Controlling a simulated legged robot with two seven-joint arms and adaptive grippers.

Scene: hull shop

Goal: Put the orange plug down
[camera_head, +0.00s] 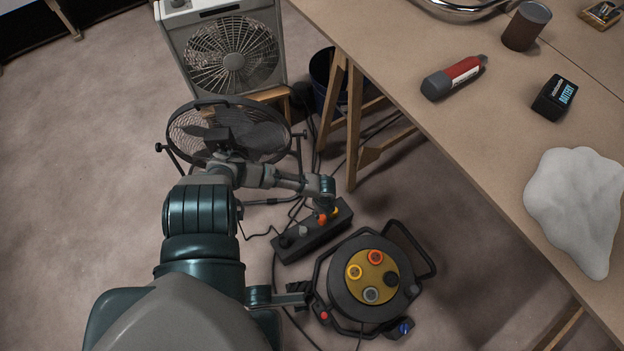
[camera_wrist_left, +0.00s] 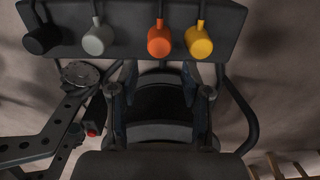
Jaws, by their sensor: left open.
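The orange plug (camera_head: 322,219) is at the long dark block (camera_head: 308,241) on the floor, between a grey plug (camera_head: 303,231) and a yellow plug (camera_head: 335,212). In the left wrist view the orange plug (camera_wrist_left: 159,40) shows in the row at the top, with a cord running up from it. My left gripper (camera_head: 325,195) is over the block's far right end. In the left wrist view its fingers (camera_wrist_left: 160,75) are apart with no plug between them, and the orange plug is beyond their tips.
A round cable reel (camera_head: 347,300) with coloured sockets stands right of the block. Two fans (camera_head: 265,135) (camera_head: 225,55) stand beyond my arm. The workbench (camera_head: 450,120) and its trestle legs (camera_head: 354,130) are at the right. Loose cables lie around the block. The floor at left is clear.

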